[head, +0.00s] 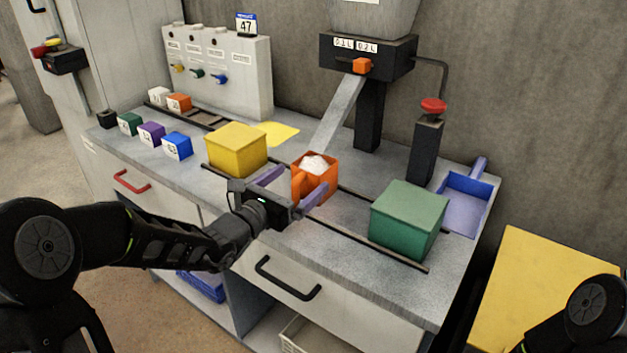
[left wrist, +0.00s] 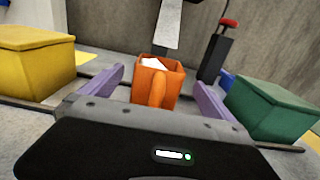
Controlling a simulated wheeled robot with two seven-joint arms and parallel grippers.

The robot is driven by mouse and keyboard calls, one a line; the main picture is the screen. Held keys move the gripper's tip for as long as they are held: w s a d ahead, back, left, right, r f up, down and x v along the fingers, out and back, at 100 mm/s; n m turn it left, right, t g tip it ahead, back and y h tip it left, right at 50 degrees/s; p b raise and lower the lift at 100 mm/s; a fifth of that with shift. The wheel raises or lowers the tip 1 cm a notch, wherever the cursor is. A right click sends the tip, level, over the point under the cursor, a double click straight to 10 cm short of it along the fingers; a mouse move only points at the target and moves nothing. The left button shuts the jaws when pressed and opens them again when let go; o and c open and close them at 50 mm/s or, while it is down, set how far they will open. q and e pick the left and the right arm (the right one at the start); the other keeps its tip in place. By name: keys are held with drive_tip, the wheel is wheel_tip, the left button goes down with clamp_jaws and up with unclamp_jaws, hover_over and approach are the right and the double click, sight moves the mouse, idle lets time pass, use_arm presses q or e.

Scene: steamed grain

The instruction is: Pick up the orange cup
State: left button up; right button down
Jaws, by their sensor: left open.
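The orange cup (head: 327,171) is square, stands upright on the counter under the chute and holds white grain heaped to its rim. Its handle faces my left gripper. My left gripper (head: 291,190) is open, with one purple finger on each side of the cup's near part. In the left wrist view the cup (left wrist: 171,91) sits between and slightly beyond the two fingers (left wrist: 160,88), with the handle pointing at the palm. I cannot tell whether the fingers touch it. My right gripper is out of view; only part of that arm shows at the lower right.
A yellow box (head: 236,150) stands left of the cup and a green box (head: 408,221) right of it, near dark rails. The dispenser chute (head: 338,115) slopes down just behind the cup. A red-knobbed post (head: 425,150) and blue tray (head: 464,205) are at right.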

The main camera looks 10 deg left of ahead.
sight(304, 172)
use_arm(q)
drive_tip(key=x, duration=0.5)
drive_tip(key=shift+w+r, duration=0.1)
drive_tip(key=shift+w, duration=0.05)
drive_tip(key=shift+a, duration=0.1)
drive_tip(key=shift+c, duration=0.2)
drive_tip(key=shift+r, duration=0.1)
drive_tip(key=c, duration=2)
drive_tip(key=shift+o, duration=0.2)
drive_tip(key=shift+r+p, duration=0.3)
drive_tip(key=shift+p, duration=0.15)
